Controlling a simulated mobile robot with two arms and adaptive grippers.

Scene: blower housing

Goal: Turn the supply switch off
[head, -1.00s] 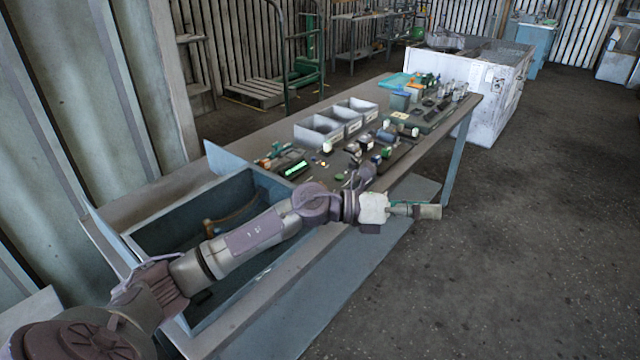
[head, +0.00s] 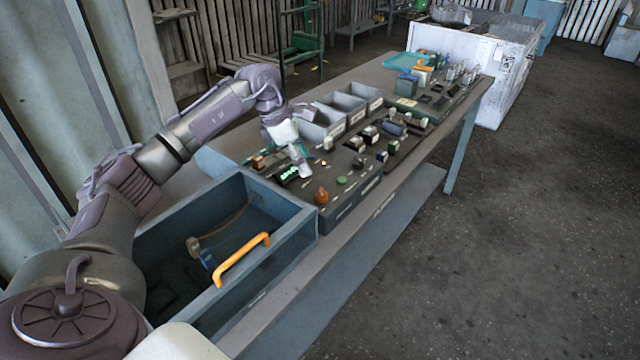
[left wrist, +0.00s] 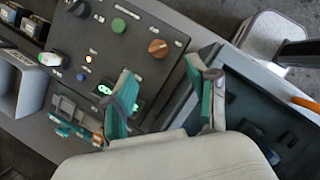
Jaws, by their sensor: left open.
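The control panel (head: 350,200) lies on the bench beside the blue box. It carries an orange knob (head: 321,195), a green button (head: 342,181) and a lit green display (head: 290,173). The left wrist view also shows the orange knob (left wrist: 158,47), the green button (left wrist: 118,25) and a white-tipped switch (left wrist: 50,60). Labels are too small to read, so I cannot tell which is the supply switch. My left gripper (head: 303,168) is above the panel near the display. In the left wrist view its green-padded fingers (left wrist: 165,100) are apart and empty. My right gripper is not in view.
An open blue box (head: 305,232) with an orange handle (head: 243,259) sits at the bench's near end. Grey bins (head: 350,112) stand behind the panel. Several small parts crowd the bench farther right. The floor at right is clear.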

